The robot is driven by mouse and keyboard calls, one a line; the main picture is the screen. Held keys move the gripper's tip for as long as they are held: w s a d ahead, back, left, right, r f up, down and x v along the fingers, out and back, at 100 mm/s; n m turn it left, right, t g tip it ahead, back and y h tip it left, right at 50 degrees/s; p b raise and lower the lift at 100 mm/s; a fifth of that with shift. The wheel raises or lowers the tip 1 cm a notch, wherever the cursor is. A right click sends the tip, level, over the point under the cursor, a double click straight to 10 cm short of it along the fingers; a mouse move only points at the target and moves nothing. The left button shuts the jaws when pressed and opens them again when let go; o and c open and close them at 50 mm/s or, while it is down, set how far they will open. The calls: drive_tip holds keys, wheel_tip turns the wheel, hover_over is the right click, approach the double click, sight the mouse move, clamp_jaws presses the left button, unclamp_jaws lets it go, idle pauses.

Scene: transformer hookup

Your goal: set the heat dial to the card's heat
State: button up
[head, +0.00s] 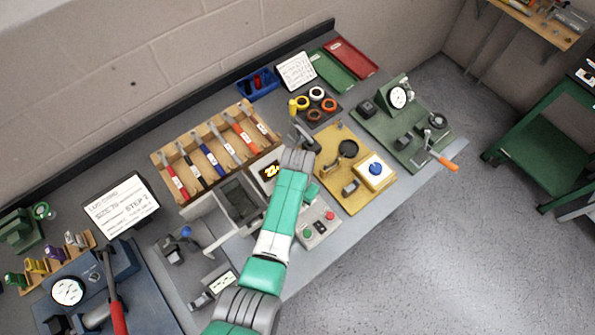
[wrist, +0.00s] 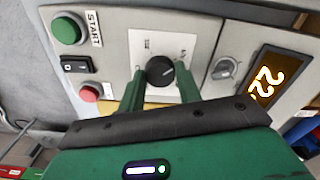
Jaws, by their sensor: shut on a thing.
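In the wrist view my gripper (wrist: 160,74) has its two green fingers on either side of a round black dial (wrist: 160,70), closed on it. The dial sits on a white plate with small markings that are too small to read, on a grey control panel (wrist: 112,50). A lit display (wrist: 270,75) to the right shows yellow digits, seemingly 22. It also shows in the head view (head: 270,172), beside my arm, which hides the dial there.
The panel also carries a green START button (wrist: 68,30), a black rocker switch (wrist: 76,65), a red button (wrist: 89,93) and a small grey knob (wrist: 225,69). A wooden rack of colored-handled tools (head: 215,150), a yellow fixture (head: 350,190) and a green fixture (head: 405,130) crowd the bench.

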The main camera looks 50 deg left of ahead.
drive_tip(key=shift+r, duration=0.1)
drive_tip(key=o, duration=1)
wheel_tip(320, 180, up, 8)
drive_tip(key=shift+f, duration=0.15)
